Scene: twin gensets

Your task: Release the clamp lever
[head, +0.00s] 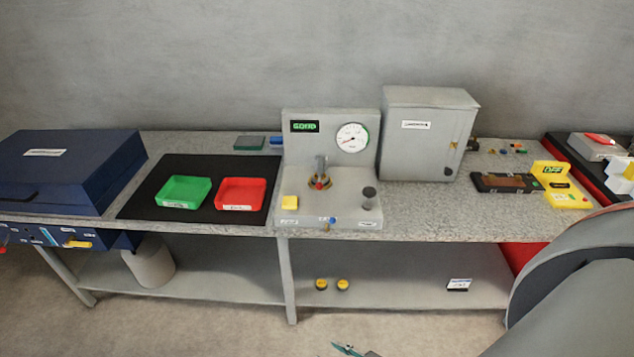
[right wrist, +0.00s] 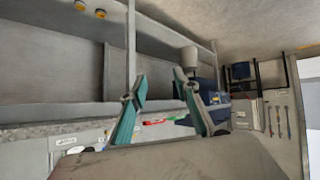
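The grey test stand (head: 345,185) sits mid-bench in the head view. On its deck a small clamp-like fixture has an upright grey part (head: 321,163) and a red and yellow base (head: 320,182). Which part is the clamp lever, and its exact position, is too small to tell. My right gripper (right wrist: 163,105) has teal fingers spread apart with nothing between them in the right wrist view. A teal fingertip (head: 347,350) shows at the bottom edge of the head view, well below and apart from the stand. My left gripper is not in view.
Floor before the bench is clear.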

